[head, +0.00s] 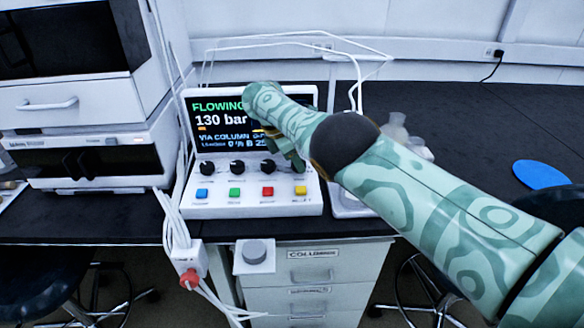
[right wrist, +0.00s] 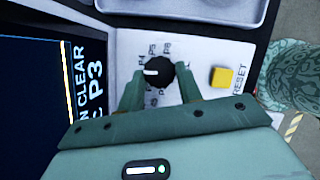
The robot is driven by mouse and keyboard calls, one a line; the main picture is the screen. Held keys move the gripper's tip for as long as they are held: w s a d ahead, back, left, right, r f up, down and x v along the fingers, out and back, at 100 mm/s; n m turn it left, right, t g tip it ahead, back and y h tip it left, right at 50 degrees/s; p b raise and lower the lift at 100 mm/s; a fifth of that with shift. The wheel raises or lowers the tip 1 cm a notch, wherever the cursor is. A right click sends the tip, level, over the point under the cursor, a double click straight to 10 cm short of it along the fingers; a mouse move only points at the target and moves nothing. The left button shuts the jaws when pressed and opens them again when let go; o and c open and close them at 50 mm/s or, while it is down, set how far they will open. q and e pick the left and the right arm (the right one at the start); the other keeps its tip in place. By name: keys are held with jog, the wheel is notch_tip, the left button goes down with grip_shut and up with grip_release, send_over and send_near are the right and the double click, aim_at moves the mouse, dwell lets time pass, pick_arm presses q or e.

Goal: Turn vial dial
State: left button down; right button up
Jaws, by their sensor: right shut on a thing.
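The black vial dial (right wrist: 158,72) shows in the right wrist view, with position marks such as P4, P5 and P6 around it and a white pointer line on its face. My right gripper (right wrist: 160,84) is shut on the dial, one finger on each side. In the head view my right gripper (head: 297,164) comes down on the rightmost dial place of the white control panel (head: 256,210), above the yellow button (head: 300,190), and hides that dial. The yellow button, marked RESET, also shows in the right wrist view (right wrist: 222,77). My left gripper is not in view.
The panel's screen (head: 218,120) reads FLOWING, 130 bar, VIA COLUMN, partly hidden by my right arm. Three black dials (head: 237,168) and several coloured buttons sit left of the gripper. White instruments (head: 90,140) stand at left.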

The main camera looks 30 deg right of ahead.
jog(key=shift+w+f+m+g+b, duration=0.15)
jog(key=shift+f+m+g+b, duration=0.2)
jog(key=shift+m+b, duration=0.95)
jog(key=shift+b, duration=0.2)
jog(key=shift+d+r+m+g+b, duration=0.15)
jog(key=shift+m+g+b, duration=0.2)
jog(key=shift+m+b, duration=0.45)
pick_arm(q)
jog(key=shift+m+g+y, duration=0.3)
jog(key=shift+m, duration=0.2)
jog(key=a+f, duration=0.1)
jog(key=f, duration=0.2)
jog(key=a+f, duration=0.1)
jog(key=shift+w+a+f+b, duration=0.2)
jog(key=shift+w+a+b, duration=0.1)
jog(key=shift+b, duration=0.1)
pick_arm(e)
jog(key=shift+r, duration=0.2)
jog(key=shift+m, duration=0.3)
jog(key=shift+r, duration=0.1)
jog(key=o, duration=1)
